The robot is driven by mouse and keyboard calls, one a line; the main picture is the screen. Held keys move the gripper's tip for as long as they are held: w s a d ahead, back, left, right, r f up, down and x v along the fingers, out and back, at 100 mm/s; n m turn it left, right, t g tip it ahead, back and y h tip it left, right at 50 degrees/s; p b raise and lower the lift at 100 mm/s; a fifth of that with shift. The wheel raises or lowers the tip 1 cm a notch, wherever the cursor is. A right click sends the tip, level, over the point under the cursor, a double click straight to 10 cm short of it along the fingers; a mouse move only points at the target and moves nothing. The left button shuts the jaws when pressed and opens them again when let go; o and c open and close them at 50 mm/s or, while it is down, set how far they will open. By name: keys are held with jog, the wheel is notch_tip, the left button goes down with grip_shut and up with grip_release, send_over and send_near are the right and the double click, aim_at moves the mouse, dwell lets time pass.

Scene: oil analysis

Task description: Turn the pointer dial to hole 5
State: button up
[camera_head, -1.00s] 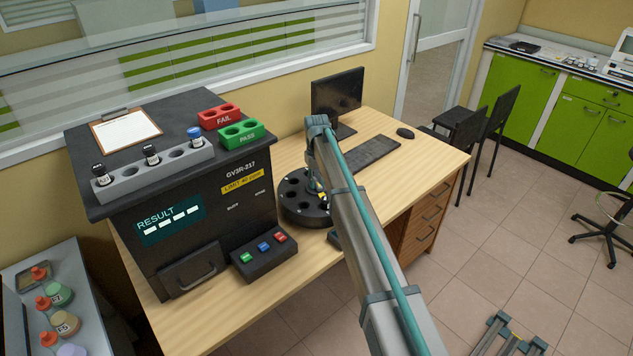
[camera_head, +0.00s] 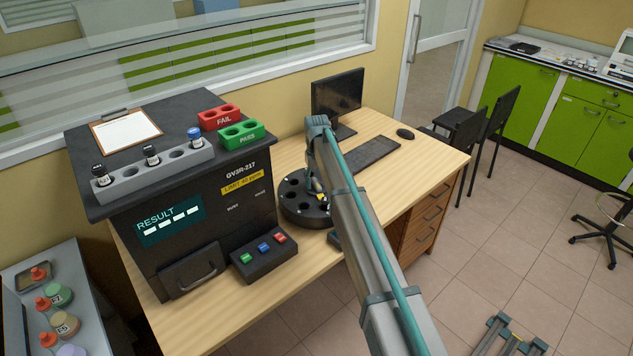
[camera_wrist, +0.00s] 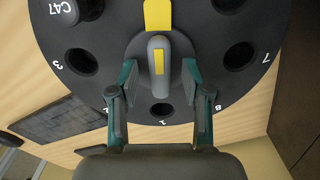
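The pointer dial (camera_head: 300,212) is a round black disc with several holes, standing on the desk right of the black analyser. In the wrist view, the dial (camera_wrist: 205,25) fills the upper part, with white numbers 3, 7 and 8 readable by holes. Its grey knob (camera_wrist: 158,83) carries a yellow stripe in line with a yellow tab (camera_wrist: 158,16) at the top. My gripper (camera_wrist: 159,78) is open, with one finger on each side of the knob and gaps visible. A vial with a dark cap marked C47 (camera_wrist: 66,10) sits at upper left. Number 5 is not visible.
The analyser (camera_head: 215,205) stands left of the dial, with a button box (camera_head: 264,256) in front. A monitor (camera_head: 338,93), keyboard (camera_head: 367,158) and mouse (camera_head: 405,133) are behind and right. A vial rack (camera_head: 178,160) stands on the analyser.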

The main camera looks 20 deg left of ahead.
aim_at(317, 182)
jog(key=shift+r, duration=0.1)
notch_tip(317, 182, up, 12)
dwell(0.6)
jog(key=shift+w, duration=0.1)
